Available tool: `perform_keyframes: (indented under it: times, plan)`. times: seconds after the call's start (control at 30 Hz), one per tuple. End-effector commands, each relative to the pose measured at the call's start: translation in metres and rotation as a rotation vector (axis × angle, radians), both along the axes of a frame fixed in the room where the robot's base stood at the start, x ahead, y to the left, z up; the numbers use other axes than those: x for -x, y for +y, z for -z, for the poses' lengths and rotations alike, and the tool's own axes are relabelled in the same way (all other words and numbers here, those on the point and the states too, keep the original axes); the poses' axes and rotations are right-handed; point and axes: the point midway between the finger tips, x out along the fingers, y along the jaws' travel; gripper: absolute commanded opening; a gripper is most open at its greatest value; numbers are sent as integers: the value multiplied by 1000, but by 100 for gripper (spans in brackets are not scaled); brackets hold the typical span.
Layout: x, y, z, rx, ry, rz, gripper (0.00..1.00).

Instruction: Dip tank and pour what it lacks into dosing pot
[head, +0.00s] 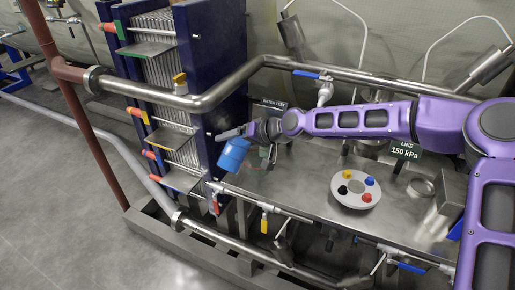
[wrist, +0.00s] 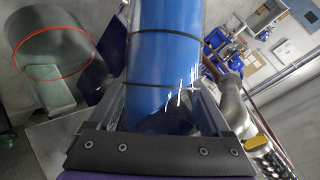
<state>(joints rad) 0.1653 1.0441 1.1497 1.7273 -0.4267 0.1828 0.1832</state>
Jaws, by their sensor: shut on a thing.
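My gripper (head: 246,136) is shut on a blue cylindrical container (head: 233,154), held tilted over the left end of the steel bench. In the wrist view the blue container (wrist: 163,70) fills the middle between the fingers, with dark bands around it. Its contents and opening are not visible. I cannot tell for sure which vessel is the tank or the dosing pot. A small dark sign (head: 273,104) stands behind my gripper, too small to read surely. A steel ring-shaped opening (head: 422,187) sits at the right of the bench.
A round pale disc (head: 340,200) with several coloured knobs lies on the steel bench (head: 300,190). A sign (head: 407,150) reads "LINE 150 kPa". A blue-framed plate stack (head: 215,70) stands close at left. Steel pipes (head: 225,90) with coloured valve handles run around the bench.

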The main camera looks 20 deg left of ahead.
Motion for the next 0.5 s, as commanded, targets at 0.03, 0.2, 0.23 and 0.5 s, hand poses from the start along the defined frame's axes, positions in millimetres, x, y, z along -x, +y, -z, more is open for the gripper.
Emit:
perform_keyframes:
  times: [0.03,0.2,0.23,0.5]
  plan:
    - [0,0,-1,-3,4,1,1]
    - [0,0,0,-6,17,0,1]
    - [0,0,0,-6,20,0,1]
    - [1,0,1,-12,42,1,1]
